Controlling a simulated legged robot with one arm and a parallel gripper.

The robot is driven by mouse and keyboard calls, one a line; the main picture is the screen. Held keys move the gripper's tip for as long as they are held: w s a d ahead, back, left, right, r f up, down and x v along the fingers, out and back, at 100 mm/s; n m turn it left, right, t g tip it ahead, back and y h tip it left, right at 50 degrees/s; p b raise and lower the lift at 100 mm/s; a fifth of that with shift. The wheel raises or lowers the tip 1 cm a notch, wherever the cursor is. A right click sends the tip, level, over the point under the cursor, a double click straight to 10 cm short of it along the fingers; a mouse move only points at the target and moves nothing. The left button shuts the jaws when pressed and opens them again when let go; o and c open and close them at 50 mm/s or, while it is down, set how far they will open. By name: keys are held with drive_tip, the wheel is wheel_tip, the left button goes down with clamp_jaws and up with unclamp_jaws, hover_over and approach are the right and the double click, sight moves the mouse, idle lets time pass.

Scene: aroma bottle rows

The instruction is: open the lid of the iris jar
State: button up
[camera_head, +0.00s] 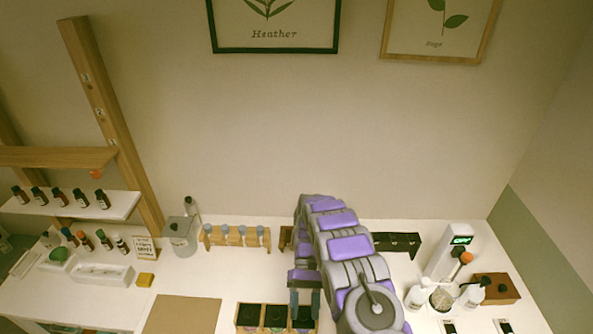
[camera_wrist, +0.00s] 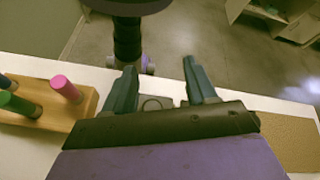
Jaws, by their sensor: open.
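I cannot tell which container is the iris jar, as no such label is readable. A wooden tray (camera_head: 240,330) at the bottom edge of the head view has several compartments with dark round tops (camera_head: 276,315) in them. My gripper (camera_head: 305,303) points down over the right end of this tray, its fingers overlapping the rightmost compartment. In the wrist view my gripper (camera_wrist: 159,76) shows two teal fingers spread apart with nothing gripped. A small dark ring-shaped part (camera_wrist: 152,103) shows between the finger bases. Whether the fingers touch anything is hidden.
A wooden rack (camera_wrist: 75,120) with pink, green and blue-topped tubes is left in the wrist view. A tan mat (camera_head: 183,315) lies left of the tray. A blue-capped vial rack (camera_head: 237,238) stands behind; a green-display device (camera_head: 450,250) and wooden box (camera_head: 497,288) are right.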

drive_tip(key=shift+s+r, duration=0.1)
drive_tip(key=shift+s, duration=0.3)
drive_tip(key=shift+d+r, duration=0.1)
drive_tip(key=shift+r, duration=0.2)
drive_tip(key=shift+w+d+r+b, duration=0.15)
drive_tip(key=shift+w+r+b, duration=0.1)
drive_tip(key=shift+w+b, duration=0.2)
drive_tip(key=s+d+r+m+t+b, duration=0.1)
drive_tip(key=s+d+r+t+b, duration=0.3)
drive_tip(key=r, duration=0.3)
drive_tip(key=s+d+r+m+t+b, duration=0.2)
drive_tip(key=s+d+r+t+b, duration=0.1)
drive_tip(key=s+d+r+b, duration=0.25)
drive_tip(key=s+d+f+m+t+b, duration=0.1)
drive_tip(key=s+t+b, duration=0.3)
drive_tip(key=s, duration=1.3)
drive_tip(key=shift+d+f+b, duration=0.25)
drive_tip(key=shift+d+b, duration=0.15)
drive_tip(key=shift+b, duration=0.6)
